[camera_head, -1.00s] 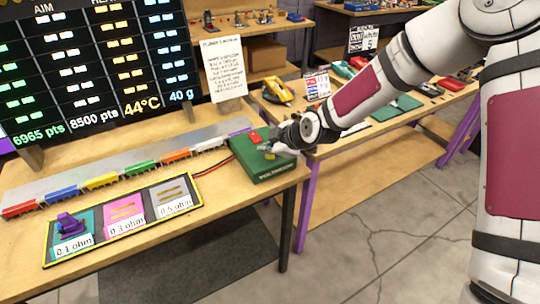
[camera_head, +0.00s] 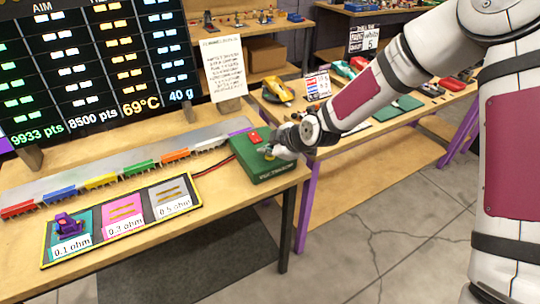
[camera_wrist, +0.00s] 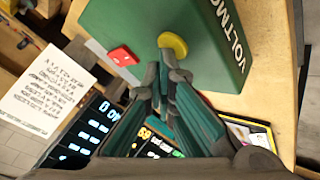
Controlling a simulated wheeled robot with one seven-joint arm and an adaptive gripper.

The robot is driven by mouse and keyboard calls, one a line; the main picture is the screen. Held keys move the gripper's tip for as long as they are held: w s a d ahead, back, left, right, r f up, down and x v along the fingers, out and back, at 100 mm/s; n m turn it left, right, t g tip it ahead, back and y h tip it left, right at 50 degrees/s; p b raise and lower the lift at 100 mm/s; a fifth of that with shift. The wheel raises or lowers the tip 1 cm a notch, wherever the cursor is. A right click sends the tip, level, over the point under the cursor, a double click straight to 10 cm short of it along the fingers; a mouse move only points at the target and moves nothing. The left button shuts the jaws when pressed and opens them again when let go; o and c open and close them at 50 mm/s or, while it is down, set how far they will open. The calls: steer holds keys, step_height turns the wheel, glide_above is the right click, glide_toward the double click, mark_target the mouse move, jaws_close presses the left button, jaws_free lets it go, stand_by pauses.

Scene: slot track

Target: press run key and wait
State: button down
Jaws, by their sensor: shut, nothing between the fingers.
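The green box (camera_head: 262,168), lettered along its front, stands at the right end of the table. It has a red key (camera_head: 254,137) and a round yellow key, which shows clearly in the wrist view (camera_wrist: 173,42). I cannot read a label on either key. My gripper (camera_head: 272,152) is over the box's right side. In the wrist view my gripper (camera_wrist: 174,78) is shut and empty, its tips close by the yellow key; contact cannot be told. The red key (camera_wrist: 123,56) is apart from the fingers. The screen (camera_head: 95,65) reads 9933 pts, 8500 pts, 69°C and 40 g.
A grey track (camera_head: 120,163) with coloured blocks runs along the table. In front lies a tray (camera_head: 110,241) with 0.1, 0.3 and 0.5 ohm tiles; a purple piece (camera_head: 67,223) sits on the 0.1 tile. A printed notice (camera_head: 224,68) stands behind the box.

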mark_target(269, 158)
steer(key=shift+r+p, duration=0.4)
steer(key=shift+r, duration=0.45)
steer(key=shift+r+p, duration=1.25)
steer(key=shift+r, duration=1.25)
